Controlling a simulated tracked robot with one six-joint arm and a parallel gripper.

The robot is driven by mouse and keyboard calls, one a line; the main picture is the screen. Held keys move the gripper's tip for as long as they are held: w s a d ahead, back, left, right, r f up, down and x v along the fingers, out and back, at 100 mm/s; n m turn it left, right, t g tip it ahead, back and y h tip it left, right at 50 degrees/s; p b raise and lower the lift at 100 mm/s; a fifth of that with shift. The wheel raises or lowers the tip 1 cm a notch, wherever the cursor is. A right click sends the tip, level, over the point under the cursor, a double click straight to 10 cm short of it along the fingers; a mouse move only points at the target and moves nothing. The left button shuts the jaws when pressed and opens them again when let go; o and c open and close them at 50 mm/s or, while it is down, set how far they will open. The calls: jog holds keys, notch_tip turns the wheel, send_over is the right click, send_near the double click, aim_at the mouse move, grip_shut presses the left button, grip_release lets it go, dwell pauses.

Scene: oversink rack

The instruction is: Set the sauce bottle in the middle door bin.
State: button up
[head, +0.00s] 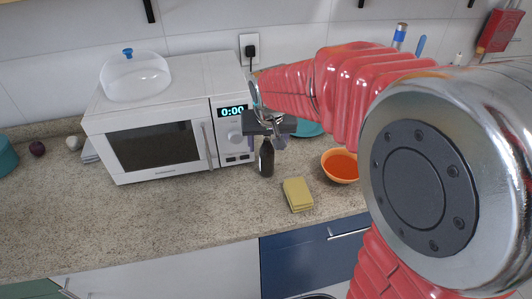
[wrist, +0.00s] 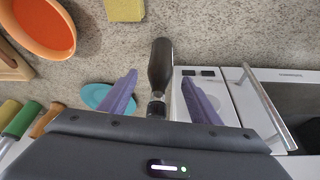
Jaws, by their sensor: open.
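The dark sauce bottle (head: 266,160) stands upright on the speckled counter, just in front of the right end of the microwave. In the wrist view the bottle (wrist: 160,64) shows between the lines of my two purple fingers, with its neck and cap toward my palm. My gripper (head: 268,130) is open and empty. In the head view it is at the bottle's top, and in the wrist view its fingers (wrist: 160,80) are spread on either side of the bottle. I cannot tell how far they are from it. No door bin is in view.
The white microwave (head: 160,130) carries a clear dome (head: 135,78). A teal plate (wrist: 96,96) is behind. The counter to the left front is clear.

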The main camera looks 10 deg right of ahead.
aim_at(267, 151)
jog(key=shift+f, duration=0.1)
jog(key=shift+x, duration=2.5)
jog(key=shift+s, duration=0.1)
jog(key=c, duration=1.4)
jog(key=shift+c, duration=0.2)
notch_tip(267, 151, up, 28)
